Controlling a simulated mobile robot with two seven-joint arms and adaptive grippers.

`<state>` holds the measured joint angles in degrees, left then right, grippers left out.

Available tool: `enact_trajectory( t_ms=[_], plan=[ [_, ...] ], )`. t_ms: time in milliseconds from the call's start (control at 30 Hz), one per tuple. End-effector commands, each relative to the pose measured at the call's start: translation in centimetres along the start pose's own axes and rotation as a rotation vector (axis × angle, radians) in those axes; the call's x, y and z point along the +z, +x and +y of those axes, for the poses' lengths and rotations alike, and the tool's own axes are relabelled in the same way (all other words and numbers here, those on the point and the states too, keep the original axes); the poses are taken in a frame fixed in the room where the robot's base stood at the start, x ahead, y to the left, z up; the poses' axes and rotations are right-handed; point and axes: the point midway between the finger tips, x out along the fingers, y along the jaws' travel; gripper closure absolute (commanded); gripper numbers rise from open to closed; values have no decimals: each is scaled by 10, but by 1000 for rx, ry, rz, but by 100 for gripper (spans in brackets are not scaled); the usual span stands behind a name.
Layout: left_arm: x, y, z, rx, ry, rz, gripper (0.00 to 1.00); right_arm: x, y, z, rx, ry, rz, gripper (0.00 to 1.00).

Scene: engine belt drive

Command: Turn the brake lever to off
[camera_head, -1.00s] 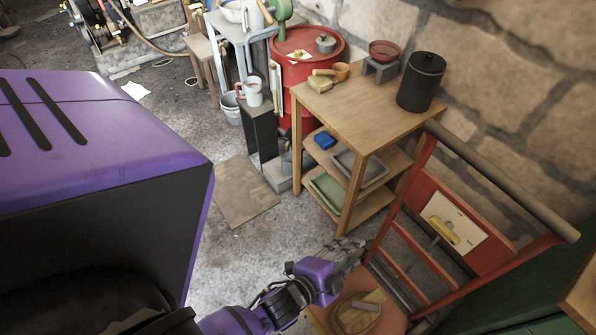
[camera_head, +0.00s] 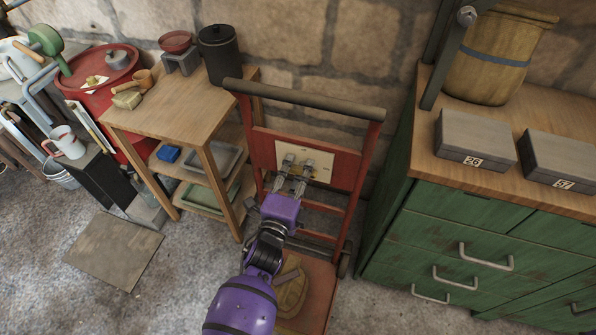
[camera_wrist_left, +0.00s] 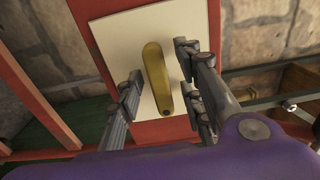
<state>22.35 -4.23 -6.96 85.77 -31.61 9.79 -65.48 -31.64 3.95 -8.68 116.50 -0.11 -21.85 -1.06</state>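The brake lever (camera_wrist_left: 157,80) is a yellow bar on a cream plate (camera_wrist_left: 112,40), fixed to the red panel of a hand cart (camera_head: 263,152). In the left wrist view it runs nearly upright, its lower end leaning slightly right. My left gripper (camera_head: 298,162) is in front of the cream plate (camera_head: 322,172). Its fingers (camera_wrist_left: 160,72) are apart, one side left of the lever and the other right, with gaps showing on both sides. In the head view the gripper hides the lever. No off marking is readable. My right gripper is not in view.
A wooden shelf table (camera_head: 180,105) stands left of the cart, with a black canister (camera_head: 221,55) on top. A green drawer cabinet (camera_head: 440,235) stands close on the right. The cart's grey handle bar (camera_head: 305,100) crosses above the panel. A stone wall is behind.

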Motion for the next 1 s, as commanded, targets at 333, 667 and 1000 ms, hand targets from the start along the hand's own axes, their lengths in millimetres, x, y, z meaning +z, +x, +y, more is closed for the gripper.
enact_trajectory(
  t_ms=[333, 667, 1000],
  plan=[
    [0, 2, 1, 2, -1, -1, 72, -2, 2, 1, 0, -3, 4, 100],
    [0, 2, 0, 1, -1, 0, 100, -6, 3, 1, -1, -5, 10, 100],
    [0, 2, 0, 0, -73, 0, 100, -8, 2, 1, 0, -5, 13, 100]
  ],
)
